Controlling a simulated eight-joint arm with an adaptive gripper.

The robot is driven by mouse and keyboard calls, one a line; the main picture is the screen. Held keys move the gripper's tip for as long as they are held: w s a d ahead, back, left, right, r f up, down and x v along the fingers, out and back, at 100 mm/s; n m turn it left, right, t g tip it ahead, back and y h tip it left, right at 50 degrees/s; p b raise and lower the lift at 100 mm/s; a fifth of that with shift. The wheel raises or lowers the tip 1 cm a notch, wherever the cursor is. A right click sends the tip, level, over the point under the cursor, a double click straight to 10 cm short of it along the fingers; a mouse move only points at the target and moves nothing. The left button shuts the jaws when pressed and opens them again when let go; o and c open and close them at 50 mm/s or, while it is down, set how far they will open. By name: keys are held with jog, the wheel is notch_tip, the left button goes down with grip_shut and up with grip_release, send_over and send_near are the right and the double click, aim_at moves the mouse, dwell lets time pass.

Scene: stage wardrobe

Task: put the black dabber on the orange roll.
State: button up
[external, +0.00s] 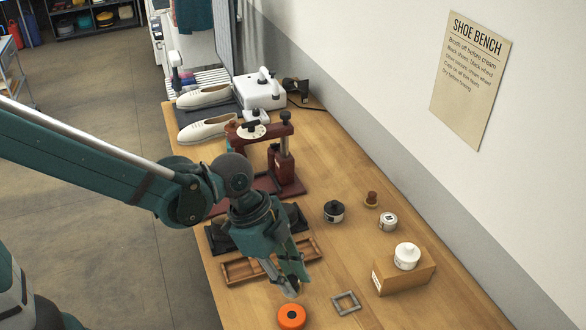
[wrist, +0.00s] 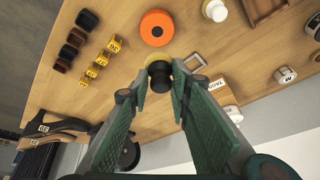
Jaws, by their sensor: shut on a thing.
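The black dabber (wrist: 159,76) is between my gripper's fingertips in the wrist view, with a black body and a pale yellowish end. My gripper (wrist: 159,92) is shut on it. The orange roll (wrist: 157,28) lies on the bench just beyond the dabber in the wrist view, apart from it in the picture. In the external view the orange roll (external: 291,316) sits at the bottom edge, and my gripper (external: 292,286) is just above it in the picture. The dabber cannot be made out there. Its height over the bench is hard to tell.
A grey square frame (external: 345,302) lies right of the roll. A white jar (external: 407,256) stands on a cardboard box (external: 392,276). A wooden tray (external: 245,268) is left of my gripper. Yellow numbered pieces (wrist: 97,66) and brown blocks (wrist: 70,50) lie left in the wrist view.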

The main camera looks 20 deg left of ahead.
dwell(0.4)
jog(key=b, duration=0.1)
send_over(299, 316)
jog(key=a, duration=0.2)
jog(key=shift+s+d+f, duration=0.1)
jog(key=shift+f, duration=1.35)
jog(key=shift+s+f, duration=0.1)
jog(key=shift+f, duration=1.35)
jog(key=shift+f+b, duration=0.55)
jog(key=shift+f, duration=1.55)
jog(key=shift+f, duration=0.1)
jog(key=o, duration=1)
jog(key=shift+c, duration=0.2)
